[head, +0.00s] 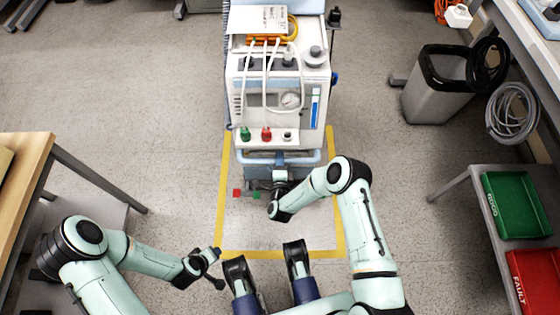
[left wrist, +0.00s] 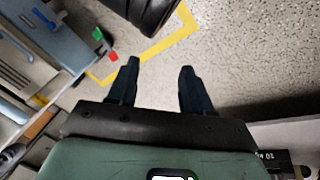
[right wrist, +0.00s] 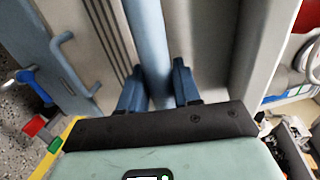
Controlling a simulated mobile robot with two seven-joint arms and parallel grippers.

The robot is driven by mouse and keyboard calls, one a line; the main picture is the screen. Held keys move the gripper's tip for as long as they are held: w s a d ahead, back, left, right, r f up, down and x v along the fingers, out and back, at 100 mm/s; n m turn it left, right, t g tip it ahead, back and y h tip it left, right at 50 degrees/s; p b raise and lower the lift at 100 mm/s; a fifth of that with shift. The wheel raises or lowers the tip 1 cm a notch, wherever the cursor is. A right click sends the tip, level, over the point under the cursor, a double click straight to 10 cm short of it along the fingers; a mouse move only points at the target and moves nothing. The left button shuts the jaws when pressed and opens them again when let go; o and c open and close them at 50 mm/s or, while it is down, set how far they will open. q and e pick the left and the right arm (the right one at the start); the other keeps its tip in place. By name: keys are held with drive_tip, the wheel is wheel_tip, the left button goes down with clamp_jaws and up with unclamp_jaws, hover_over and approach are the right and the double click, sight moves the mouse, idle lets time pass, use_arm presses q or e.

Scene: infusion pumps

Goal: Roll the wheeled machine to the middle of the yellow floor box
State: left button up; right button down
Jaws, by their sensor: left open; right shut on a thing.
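The wheeled machine (head: 255,118), a tall white cart with a panel of knobs and a gauge, stands over the far part of the yellow floor box (head: 221,212). The near part of the box is bare floor. My right gripper (head: 281,176) is at the machine's blue front handle bar (head: 308,156). In the right wrist view its fingers (right wrist: 158,85) are shut around the blue bar (right wrist: 148,35). My left gripper (head: 214,266) is open and empty, low at the near left corner of the box; its parted fingers (left wrist: 157,82) show over floor. The machine's wheels are hidden.
A wooden-topped table (head: 25,165) stands at the left. At the right are a grey bin (head: 437,100) and a bench with a green tray (head: 518,205) and a red tray (head: 535,280). Small red and green pieces (head: 237,194) show by the machine's base.

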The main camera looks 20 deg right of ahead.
drive_tip(key=shift+w, duration=0.1)
drive_tip(key=c, duration=0.9)
unclamp_jaws()
drive_tip(key=shift+c, duration=0.2)
use_arm(q)
drive_tip(key=s+d+r+g+h+p, duration=0.1)
drive_tip(key=s+d+r+p, duration=0.1)
drive_tip(key=s, duration=0.3)
drive_tip(key=shift+s+d+r+g+p, duration=0.25)
drive_tip(key=shift+d+r+g+p, duration=0.15)
drive_tip(key=shift+r+p, duration=0.45)
use_arm(e)
drive_tip(key=v, duration=1.3)
drive_tip(key=shift+s, duration=0.2)
drive_tip(key=shift+o, duration=0.3)
drive_tip(key=shift+r, duration=0.1)
